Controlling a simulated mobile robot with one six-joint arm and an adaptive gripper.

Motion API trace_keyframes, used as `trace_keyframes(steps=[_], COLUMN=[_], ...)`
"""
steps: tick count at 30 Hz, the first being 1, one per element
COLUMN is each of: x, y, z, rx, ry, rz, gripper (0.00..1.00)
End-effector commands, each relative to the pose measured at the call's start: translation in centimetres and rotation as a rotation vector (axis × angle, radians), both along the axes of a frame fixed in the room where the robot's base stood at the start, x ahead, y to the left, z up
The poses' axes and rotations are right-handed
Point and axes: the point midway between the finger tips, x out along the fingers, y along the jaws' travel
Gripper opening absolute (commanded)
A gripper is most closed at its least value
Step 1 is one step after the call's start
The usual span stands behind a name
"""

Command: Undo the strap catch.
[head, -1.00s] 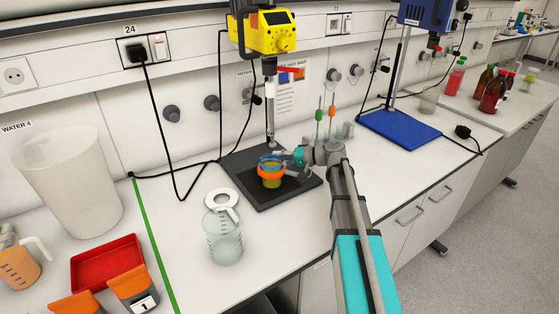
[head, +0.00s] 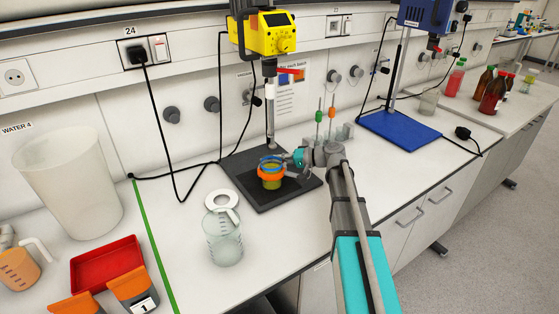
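A small vessel with yellow-green contents (head: 271,183) stands on the dark base plate (head: 252,194) of the yellow overhead stirrer (head: 263,32). An orange band (head: 261,174), which looks like the strap, goes around it, with a blue ring (head: 268,161) at the top. The strap catch is too small to make out. My gripper (head: 287,162) reaches in from the right, at the vessel's upper right edge. Its fingers are small and partly merged with the vessel, so I cannot tell whether they touch it or are open.
Green and orange upright pieces (head: 332,117) stand behind my gripper. A blue stand base (head: 398,137) is to the right. The bench front between is clear.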

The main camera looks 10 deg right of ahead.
Motion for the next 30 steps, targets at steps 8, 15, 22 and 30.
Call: trace_keyframes(steps=[8, 15, 22, 30], x=[-0.2, -0.2, -0.1, 0.1], y=[-0.2, -0.6, -1.2, -1.5], z=[0.0, 0.0, 0.0, 0.0], rx=[-0.001, -0.001, -0.002, -0.001], ry=[0.001, -0.001, 0.001, 0.0], rz=[-0.095, -0.244, -0.391, -0.497], gripper=[0.0, 0.0, 0.0, 0.0])
